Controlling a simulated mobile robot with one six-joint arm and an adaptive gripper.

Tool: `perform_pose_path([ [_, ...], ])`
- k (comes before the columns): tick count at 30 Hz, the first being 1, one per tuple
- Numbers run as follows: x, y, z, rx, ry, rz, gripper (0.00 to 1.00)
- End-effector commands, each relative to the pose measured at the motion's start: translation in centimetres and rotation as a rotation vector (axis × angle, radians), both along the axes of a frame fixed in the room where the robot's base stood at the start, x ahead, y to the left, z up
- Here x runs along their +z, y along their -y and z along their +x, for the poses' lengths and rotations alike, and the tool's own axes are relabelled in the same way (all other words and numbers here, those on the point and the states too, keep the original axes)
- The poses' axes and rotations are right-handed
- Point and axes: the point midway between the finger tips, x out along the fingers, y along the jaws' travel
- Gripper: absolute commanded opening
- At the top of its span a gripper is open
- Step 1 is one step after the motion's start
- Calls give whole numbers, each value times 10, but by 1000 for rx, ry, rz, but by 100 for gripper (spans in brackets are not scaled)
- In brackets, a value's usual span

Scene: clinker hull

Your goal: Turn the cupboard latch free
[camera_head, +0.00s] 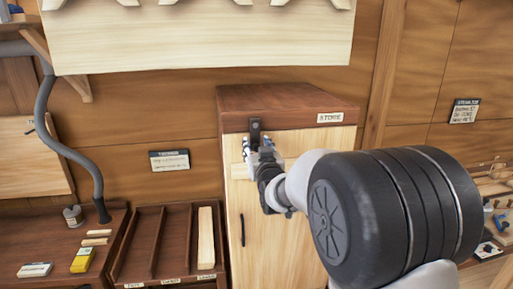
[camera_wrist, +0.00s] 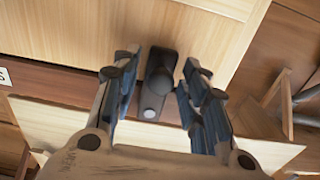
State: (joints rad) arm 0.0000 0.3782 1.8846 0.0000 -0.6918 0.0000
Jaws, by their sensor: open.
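The cupboard (camera_head: 290,104) has a dark brown top, a "STORE" label and a pale wooden door (camera_head: 290,235). Its dark latch (camera_head: 255,130) sits at the front upper edge, left of the label, and looks roughly upright. My gripper (camera_head: 260,152) is at the latch, and hides its lower part in the head view. In the wrist view, the latch (camera_wrist: 160,68) stands between the two fingers of my open gripper (camera_wrist: 158,76). Narrow gaps show on both sides, so the fingers appear apart from it. A pale round spot shows at one end of the latch.
The door has a dark vertical handle (camera_head: 242,230). A pale wooden board (camera_head: 200,38) hangs above the cupboard. A divided tray (camera_head: 150,245) lies to the left, near a grey hose (camera_head: 75,150). A bench with tools (camera_head: 495,215) is at the right.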

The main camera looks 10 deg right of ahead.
Motion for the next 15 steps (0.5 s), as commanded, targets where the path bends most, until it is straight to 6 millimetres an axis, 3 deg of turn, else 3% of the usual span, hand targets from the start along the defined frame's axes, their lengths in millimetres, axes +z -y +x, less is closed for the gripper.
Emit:
perform_pose_path([
  [4,0,0,0,0,0,0,39],
  [15,0,0,0,0,0,0,14],
])
